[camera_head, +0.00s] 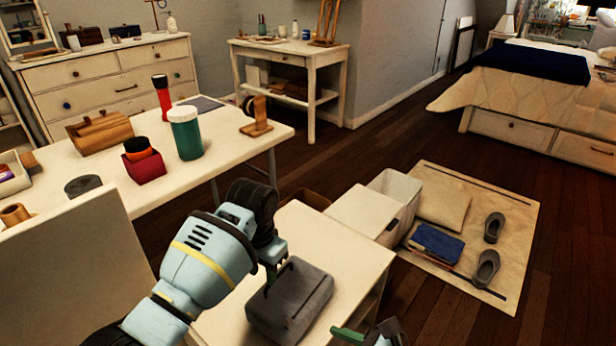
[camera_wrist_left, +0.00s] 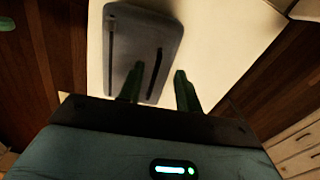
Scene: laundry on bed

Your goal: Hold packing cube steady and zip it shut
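The packing cube (camera_head: 302,300) is a dark grey, rounded soft case lying flat on the white low table in front of me. In the left wrist view the cube (camera_wrist_left: 135,50) shows a dark slot-like line along each long side. My left gripper (camera_head: 278,275) points down at the cube's far left part. In the left wrist view its green fingers (camera_wrist_left: 158,88) are apart, one over the cube and one beside its edge. Contact cannot be made out. My right gripper (camera_head: 367,336) shows only partly at the bottom edge, right of the cube; its opening is unclear.
The white low table (camera_head: 345,262) has bare top around the cube. A long white table (camera_head: 225,150) with jars and boxes stands to the left. A pale bin (camera_head: 400,190) and a beige mat (camera_head: 520,225) with slippers lie beyond on the floor.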

